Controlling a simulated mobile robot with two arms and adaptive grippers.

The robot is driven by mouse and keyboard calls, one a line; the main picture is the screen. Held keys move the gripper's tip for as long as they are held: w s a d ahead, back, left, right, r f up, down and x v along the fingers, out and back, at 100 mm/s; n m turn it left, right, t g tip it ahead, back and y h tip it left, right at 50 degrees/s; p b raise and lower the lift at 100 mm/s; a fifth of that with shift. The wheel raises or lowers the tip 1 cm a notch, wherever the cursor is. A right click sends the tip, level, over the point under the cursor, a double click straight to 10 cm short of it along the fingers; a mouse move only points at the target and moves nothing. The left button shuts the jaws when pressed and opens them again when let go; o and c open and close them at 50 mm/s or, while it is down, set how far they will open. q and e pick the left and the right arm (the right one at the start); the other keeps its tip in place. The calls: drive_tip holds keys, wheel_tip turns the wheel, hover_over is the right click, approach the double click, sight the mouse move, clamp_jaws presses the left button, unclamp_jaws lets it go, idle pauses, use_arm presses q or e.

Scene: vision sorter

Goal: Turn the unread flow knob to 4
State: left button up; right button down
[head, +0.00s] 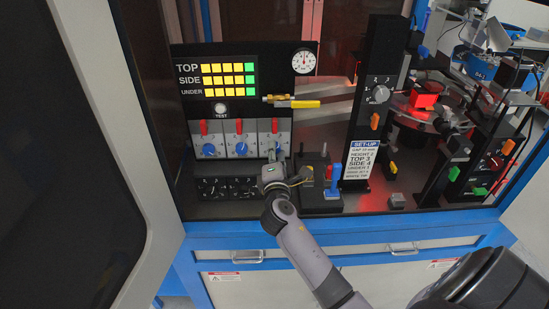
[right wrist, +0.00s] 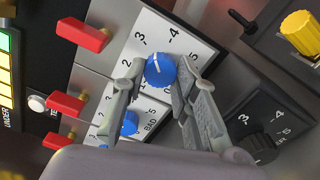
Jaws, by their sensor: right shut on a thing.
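The blue knob (right wrist: 161,70) sits on a light panel with a printed scale in the right wrist view. Numbers 2 to 5 show around it; its white pointer line appears to point near 3. In the head view it is the rightmost of three blue knobs, and its blue rim (head: 281,153) is partly covered by my gripper. My right gripper (right wrist: 158,85) has one finger on each side of the knob and is shut on it. The gripper also shows in the head view (head: 274,168). The knob's name label is hidden. My left gripper is not in view.
Red levers (right wrist: 83,34) stand above the blue knobs. A neighbouring blue knob (right wrist: 128,123) labelled BAD is close to the fingers. A black knob (right wrist: 262,148) and a yellow knob (right wrist: 300,32) are at the right. A set-up card (head: 359,158) stands right of the gripper.

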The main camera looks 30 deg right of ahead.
drive_tip(key=m+b, duration=0.1)
drive_tip(key=m, duration=0.2)
drive_tip(key=m+b, duration=0.1)
drive_tip(key=shift+f+b, duration=0.25)
drive_tip(key=shift+b, duration=0.1)
drive_tip(key=shift+r+m+b, duration=0.1)
drive_tip(key=shift+m+b, duration=0.6)
drive_tip(key=shift+m, duration=0.9)
drive_tip(key=c, duration=1.3)
unclamp_jaws()
drive_tip(key=shift+r, duration=0.15)
drive_tip(key=v, duration=0.7)
drive_tip(key=shift+s+a, duration=0.15)
drive_tip(key=shift+s, duration=0.1)
